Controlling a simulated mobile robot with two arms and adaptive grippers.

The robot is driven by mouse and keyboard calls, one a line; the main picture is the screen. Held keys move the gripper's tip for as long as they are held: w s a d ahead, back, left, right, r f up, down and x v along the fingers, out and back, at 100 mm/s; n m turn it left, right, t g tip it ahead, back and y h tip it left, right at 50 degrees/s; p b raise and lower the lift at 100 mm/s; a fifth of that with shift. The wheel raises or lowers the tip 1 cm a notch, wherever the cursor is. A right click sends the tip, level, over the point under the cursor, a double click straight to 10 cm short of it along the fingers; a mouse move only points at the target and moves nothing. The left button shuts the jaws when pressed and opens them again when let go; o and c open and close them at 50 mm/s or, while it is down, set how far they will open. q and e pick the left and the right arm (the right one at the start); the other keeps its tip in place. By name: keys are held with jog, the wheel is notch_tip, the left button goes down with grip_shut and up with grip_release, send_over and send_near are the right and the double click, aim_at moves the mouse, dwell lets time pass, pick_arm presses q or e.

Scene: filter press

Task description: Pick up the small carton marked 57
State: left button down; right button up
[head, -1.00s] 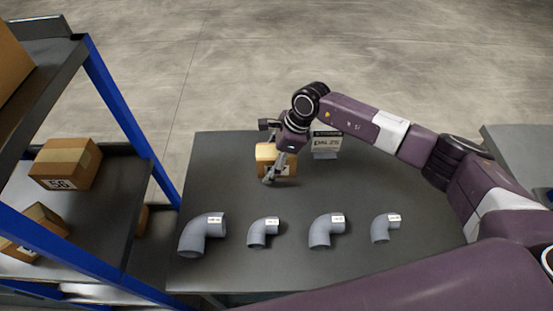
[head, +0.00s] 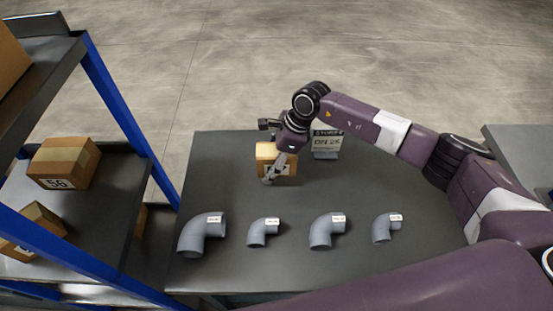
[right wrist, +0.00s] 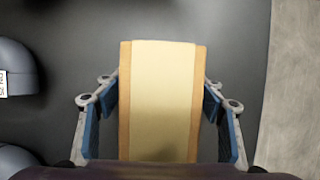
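A small tan carton (head: 266,152) stands on the dark table, with a pale label on its near face. The label is partly covered by my gripper and I cannot read its number. My right gripper (head: 271,178) reaches down over this carton. In the right wrist view the carton's top (right wrist: 163,100), with a pale tape band, lies between the two blue-padded fingers (right wrist: 164,120), one on each side. The pads are close to the carton's sides, but I cannot tell whether they press on it. My left gripper is not in view.
Several grey pipe elbows (head: 327,231) lie in a row along the table's near side. A blue-framed shelf (head: 118,106) at left holds cartons, one marked 56 (head: 64,164). The table's middle right is clear.

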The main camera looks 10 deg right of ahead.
jog(key=c, duration=1.4)
